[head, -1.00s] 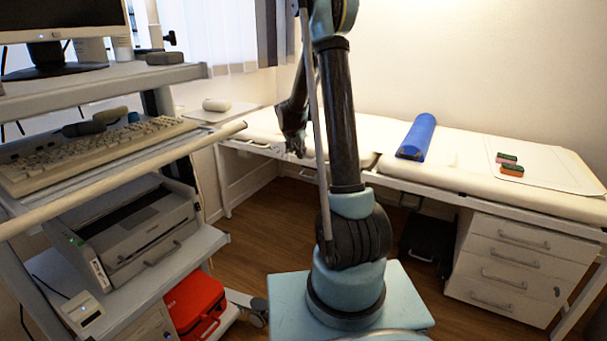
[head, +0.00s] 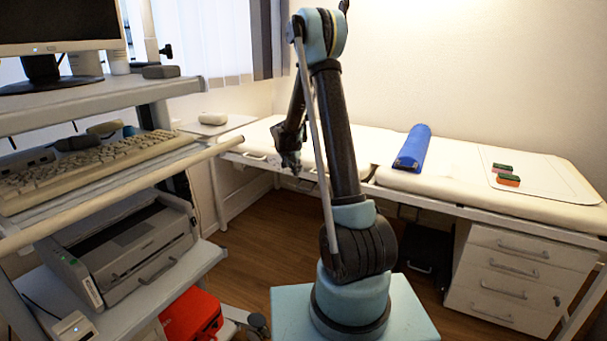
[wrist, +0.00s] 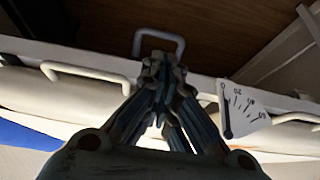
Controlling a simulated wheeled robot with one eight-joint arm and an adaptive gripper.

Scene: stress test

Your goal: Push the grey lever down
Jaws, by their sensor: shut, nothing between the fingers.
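A grey U-shaped bar (wrist: 160,33), which looks like the grey lever, shows in the wrist view just past my fingertips, against the dark floor. My gripper (wrist: 160,64) is shut and empty. Its fingertips overlap the open side of the bar in the picture; I cannot tell whether they touch it. In the head view my gripper (head: 291,166) is at the front edge of the couch (head: 462,160), left of my arm column. The lever cannot be made out clearly there. A white dial plate (wrist: 243,112) marked from 0 sits right of my fingers, its black pointer near 0.
A paler handle (wrist: 92,74) is left of my fingers in the wrist view. A blue bolster (head: 413,148) and green and red blocks (head: 507,176) lie on the couch. A drawer unit (head: 515,275) stands beneath it. A cart with a printer (head: 130,250) is at the left.

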